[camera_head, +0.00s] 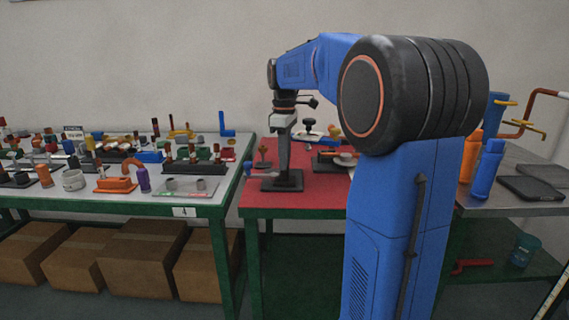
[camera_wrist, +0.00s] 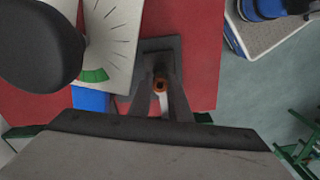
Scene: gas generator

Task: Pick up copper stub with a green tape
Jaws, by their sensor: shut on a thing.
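My gripper (camera_head: 283,168) points straight down over the left part of the red table in the head view. The dark base also shows under the fingers in the head view (camera_head: 282,186). No green tape can be made out on the stub.
A white plate (camera_wrist: 122,30) with dial marks and a green patch lies close left of the fingers. The red table (camera_head: 300,200) holds other parts to the right. A grey table (camera_head: 200,208) crowded with fittings stands left, with cardboard boxes (camera_head: 140,260) below.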

